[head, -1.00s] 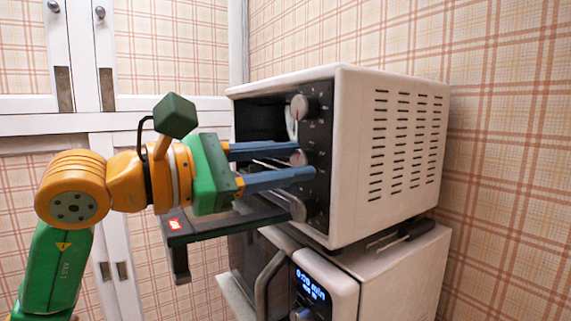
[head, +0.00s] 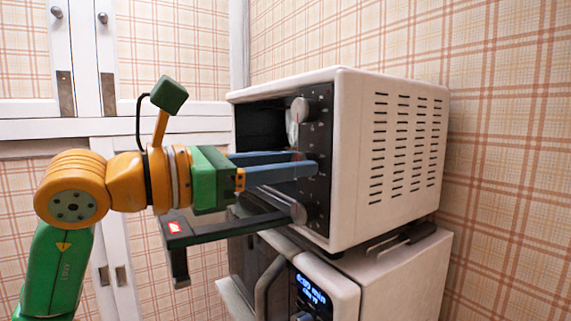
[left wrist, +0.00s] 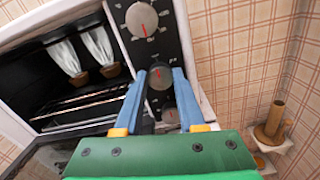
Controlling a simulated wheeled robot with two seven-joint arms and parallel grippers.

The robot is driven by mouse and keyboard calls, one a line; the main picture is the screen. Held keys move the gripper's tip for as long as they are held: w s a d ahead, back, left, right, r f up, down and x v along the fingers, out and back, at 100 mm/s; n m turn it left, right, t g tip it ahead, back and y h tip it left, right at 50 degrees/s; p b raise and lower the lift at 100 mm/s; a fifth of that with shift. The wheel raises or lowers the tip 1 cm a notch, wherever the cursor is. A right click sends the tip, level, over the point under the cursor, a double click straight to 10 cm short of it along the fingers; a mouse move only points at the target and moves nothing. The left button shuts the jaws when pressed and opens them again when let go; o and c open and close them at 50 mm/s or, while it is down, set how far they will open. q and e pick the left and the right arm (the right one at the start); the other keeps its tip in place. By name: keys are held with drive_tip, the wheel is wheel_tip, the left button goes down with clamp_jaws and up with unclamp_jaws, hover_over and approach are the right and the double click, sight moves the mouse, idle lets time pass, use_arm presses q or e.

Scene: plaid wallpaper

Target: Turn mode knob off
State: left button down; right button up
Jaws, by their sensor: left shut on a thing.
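The white toaster oven (head: 388,160) has a dark front panel with a column of three knobs; the left wrist view also shows the panel (left wrist: 165,52). The task does not say which knob is the mode knob by place, and the labels are too small to read. My left gripper (head: 310,162) reaches in from the left and is shut on the middle knob (left wrist: 160,79), one finger on each side. The fingers mostly hide that knob in the head view. The top knob (head: 300,110) and bottom knob (head: 298,212) are free. My right gripper is out of view.
The toaster oven's door (head: 228,231) hangs open below my left gripper. A second white appliance (head: 400,285) with a lit display stands underneath. A plaid wall (head: 510,150) is close on the right, and white cabinets (head: 85,125) stand at the left.

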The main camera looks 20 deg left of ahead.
use_arm(q)
drive_tip(key=shift+r, duration=0.1)
drive_tip(key=c, duration=0.6)
unclamp_jaws()
drive_tip(key=shift+o, duration=0.5)
drive_tip(key=b+v, duration=0.2)
drive_tip(key=v, duration=0.5)
